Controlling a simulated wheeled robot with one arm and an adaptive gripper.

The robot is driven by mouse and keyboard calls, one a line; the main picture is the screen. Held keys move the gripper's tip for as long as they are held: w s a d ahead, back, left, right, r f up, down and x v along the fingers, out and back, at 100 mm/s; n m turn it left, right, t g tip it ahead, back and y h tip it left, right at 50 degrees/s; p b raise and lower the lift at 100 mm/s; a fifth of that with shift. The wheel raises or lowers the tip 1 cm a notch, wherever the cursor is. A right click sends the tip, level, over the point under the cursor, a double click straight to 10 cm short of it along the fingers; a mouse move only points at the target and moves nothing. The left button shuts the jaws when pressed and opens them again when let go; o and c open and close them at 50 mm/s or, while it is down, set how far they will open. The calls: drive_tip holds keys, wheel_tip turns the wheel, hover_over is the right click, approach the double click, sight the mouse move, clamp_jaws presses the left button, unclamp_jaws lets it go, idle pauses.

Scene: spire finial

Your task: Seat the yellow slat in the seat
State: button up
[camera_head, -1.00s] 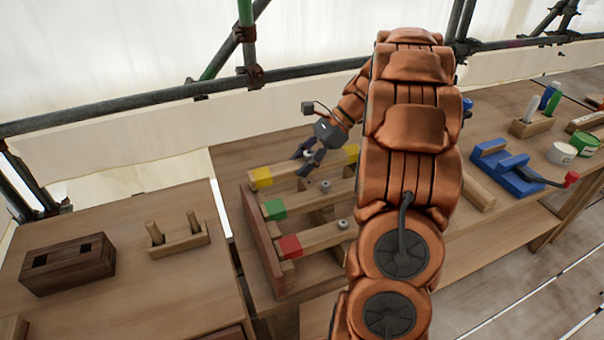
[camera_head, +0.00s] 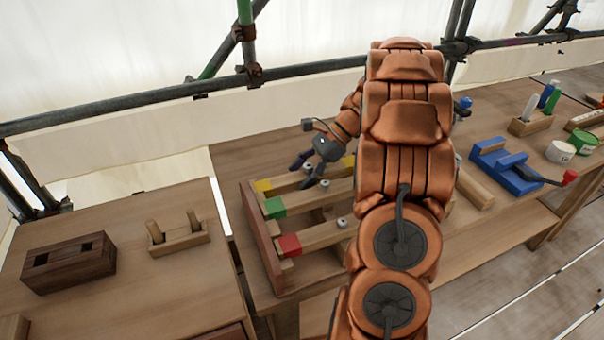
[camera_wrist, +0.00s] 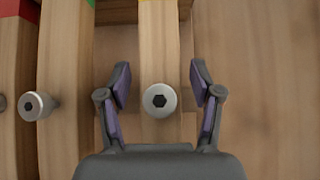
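The yellow slat (camera_head: 292,183) is a wooden bar with yellow ends and a round metal knob. It lies beside the green-ended slat (camera_head: 276,207) in the wooden frame (camera_head: 262,240). In the wrist view the yellow slat (camera_wrist: 160,50) runs straight under my gripper (camera_wrist: 160,90), with its knob (camera_wrist: 160,101) between the fingers. The fingers are spread, with visible gaps on both sides of the knob. In the head view my gripper (camera_head: 306,172) is just over the slat. I cannot tell how deep the slat sits; my arm hides the frame's right side.
The red-ended slat (camera_head: 318,237) lies at the near side of the frame. A dark block with two holes (camera_head: 68,262) and a two-peg holder (camera_head: 180,240) stand on the left table. A scaffold rail (camera_head: 150,97) crosses behind.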

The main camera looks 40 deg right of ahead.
drive_tip(key=shift+r, duration=0.1)
drive_tip(key=shift+b+v, duration=0.75)
drive_tip(key=shift+v, duration=5.25)
